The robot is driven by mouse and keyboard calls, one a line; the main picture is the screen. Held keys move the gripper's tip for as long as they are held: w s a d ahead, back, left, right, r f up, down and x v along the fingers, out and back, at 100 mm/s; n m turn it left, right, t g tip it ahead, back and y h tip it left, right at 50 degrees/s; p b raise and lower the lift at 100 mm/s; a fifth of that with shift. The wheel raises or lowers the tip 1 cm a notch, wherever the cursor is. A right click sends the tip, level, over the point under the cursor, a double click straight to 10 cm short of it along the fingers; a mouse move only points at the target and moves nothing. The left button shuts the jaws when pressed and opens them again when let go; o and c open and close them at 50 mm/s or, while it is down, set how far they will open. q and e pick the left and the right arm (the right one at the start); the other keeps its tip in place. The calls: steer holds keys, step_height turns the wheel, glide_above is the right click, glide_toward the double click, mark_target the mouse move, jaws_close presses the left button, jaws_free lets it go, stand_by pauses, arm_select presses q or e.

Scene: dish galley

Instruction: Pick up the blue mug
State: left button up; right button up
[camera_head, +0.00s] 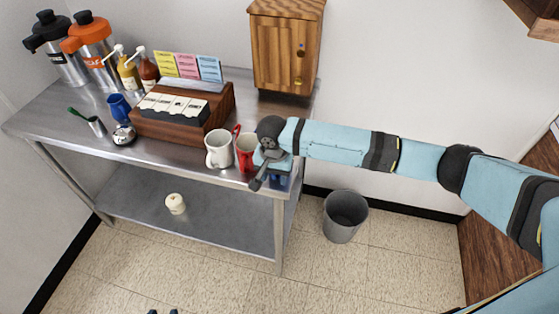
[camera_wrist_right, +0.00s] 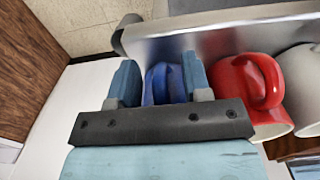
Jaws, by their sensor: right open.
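The blue mug (camera_wrist_right: 164,84) shows in the right wrist view at the counter's edge, its handle towards the camera. It lies between the two spread fingers of my right gripper (camera_wrist_right: 160,82), and I cannot tell whether they touch it. In the head view my right gripper (camera_head: 271,170) is at the counter's front right corner and hides most of the mug. Another blue cup (camera_head: 119,107) stands at the left of the counter.
A red mug (camera_head: 245,151) and a white mug (camera_head: 219,149) stand close beside my right gripper. The steel counter (camera_head: 175,155) also holds a wooden organizer (camera_head: 170,125), pump bottles and flasks. A wooden cabinet (camera_head: 285,50) is behind; a grey bin (camera_head: 344,215) stands on the floor.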

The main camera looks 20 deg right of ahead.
steer(key=shift+f, duration=0.4)
jaws_close()
steer(key=shift+r, duration=0.15)
